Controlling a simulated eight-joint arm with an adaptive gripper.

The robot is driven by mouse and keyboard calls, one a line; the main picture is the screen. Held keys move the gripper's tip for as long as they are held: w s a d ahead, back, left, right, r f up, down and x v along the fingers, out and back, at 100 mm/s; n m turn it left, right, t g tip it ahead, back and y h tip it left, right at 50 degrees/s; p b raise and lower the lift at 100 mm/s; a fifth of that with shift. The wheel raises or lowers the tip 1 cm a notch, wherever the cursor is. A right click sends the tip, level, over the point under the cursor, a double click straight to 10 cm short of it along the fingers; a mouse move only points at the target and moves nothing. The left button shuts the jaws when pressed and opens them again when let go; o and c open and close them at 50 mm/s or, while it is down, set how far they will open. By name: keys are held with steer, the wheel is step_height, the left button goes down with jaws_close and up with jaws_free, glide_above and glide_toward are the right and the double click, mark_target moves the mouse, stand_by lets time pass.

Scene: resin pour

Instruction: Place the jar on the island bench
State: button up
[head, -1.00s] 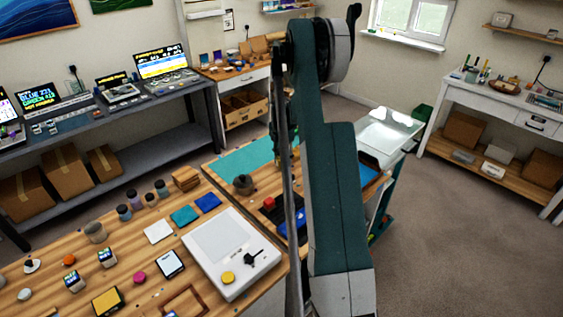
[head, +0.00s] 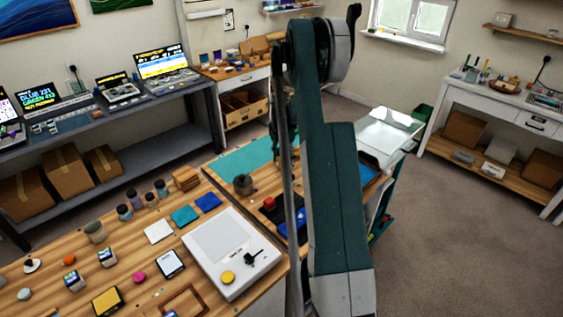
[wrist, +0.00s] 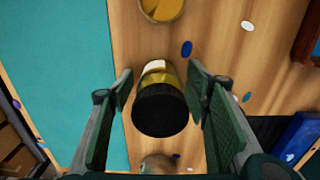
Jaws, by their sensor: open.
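The jar (wrist: 160,105) has a black lid and a yellow-amber body with a pale label patch. In the wrist view it is between the two fingers of my gripper (wrist: 160,112), its lid toward the camera. The fingers are apart, with narrow gaps visible on both sides of the jar. The jar appears to stand on the wooden bench top (wrist: 225,50), beside the teal mat (wrist: 75,60). This matches the bench with the teal mat (head: 245,158) in the head view. There my arm hides the jar and most of my gripper.
A yellow round item (wrist: 162,8) lies beyond the jar, and a brownish round item (wrist: 158,164) is close on the near side. A dark round pot (head: 243,184) and a blue tray (head: 370,170) are on the same bench.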

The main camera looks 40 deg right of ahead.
step_height(320, 180, up, 12)
steer(key=shift+r+p, duration=0.1)
steer(key=shift+p, duration=0.2)
stand_by(0.3)
stand_by(0.6)
